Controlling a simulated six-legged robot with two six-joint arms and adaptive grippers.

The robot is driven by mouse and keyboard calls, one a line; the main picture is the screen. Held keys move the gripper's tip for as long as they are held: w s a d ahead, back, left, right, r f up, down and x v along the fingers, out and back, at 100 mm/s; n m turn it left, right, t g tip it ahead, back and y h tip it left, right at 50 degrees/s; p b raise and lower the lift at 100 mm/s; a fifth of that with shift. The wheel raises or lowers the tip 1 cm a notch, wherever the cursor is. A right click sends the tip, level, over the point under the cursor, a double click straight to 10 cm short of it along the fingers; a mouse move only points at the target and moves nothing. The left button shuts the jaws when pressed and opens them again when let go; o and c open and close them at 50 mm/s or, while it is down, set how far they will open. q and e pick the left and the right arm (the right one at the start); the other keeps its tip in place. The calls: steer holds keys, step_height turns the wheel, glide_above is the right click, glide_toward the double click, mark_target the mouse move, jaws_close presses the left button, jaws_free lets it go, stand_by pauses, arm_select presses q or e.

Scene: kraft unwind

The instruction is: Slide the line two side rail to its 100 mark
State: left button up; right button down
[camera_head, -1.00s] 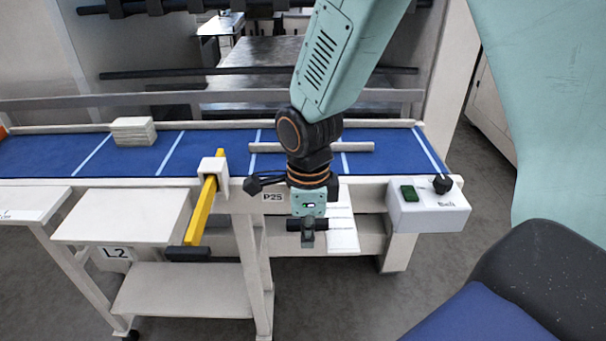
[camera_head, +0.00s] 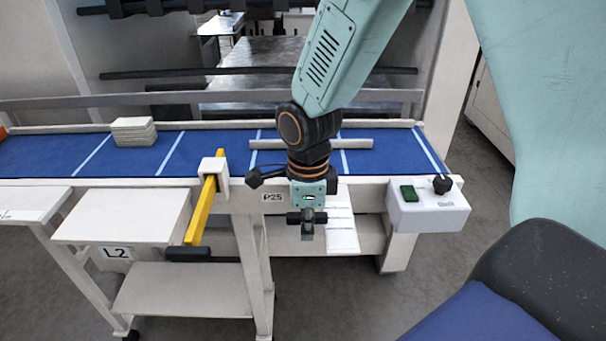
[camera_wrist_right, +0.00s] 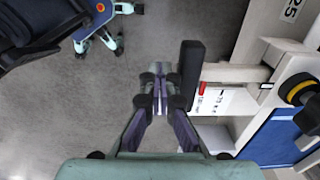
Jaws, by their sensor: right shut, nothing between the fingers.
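The side rail (camera_head: 310,144) is a pale bar lying across the blue belt, partly hidden behind my right arm. A black handle bar (camera_wrist_right: 192,75) stands close beside my right gripper (camera_wrist_right: 160,95) on the machine side; its ends also show around the gripper in the head view. A red pointer (camera_wrist_right: 202,88) lies by the handle over a white scale plate (camera_head: 342,235). The scale's figures are too small to read. My left gripper is in neither view.
A yellow bar (camera_head: 201,212) with a black end sticks out left of my gripper. A control box (camera_head: 428,208) with a green button and black knob sits to the right. A paper stack (camera_head: 133,131) lies on the belt (camera_head: 220,153). The L2 cart (camera_head: 122,216) stands at left.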

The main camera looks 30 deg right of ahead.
steer(key=shift+w, duration=0.15)
steer(key=shift+s+a+p, duration=0.3)
steer(key=shift+s+a, duration=0.2)
steer(key=shift+s, duration=0.35)
steer(key=shift+r, duration=0.1)
step_height(320, 180, up, 9)
steer(key=p, duration=0.8)
stand_by(0.6)
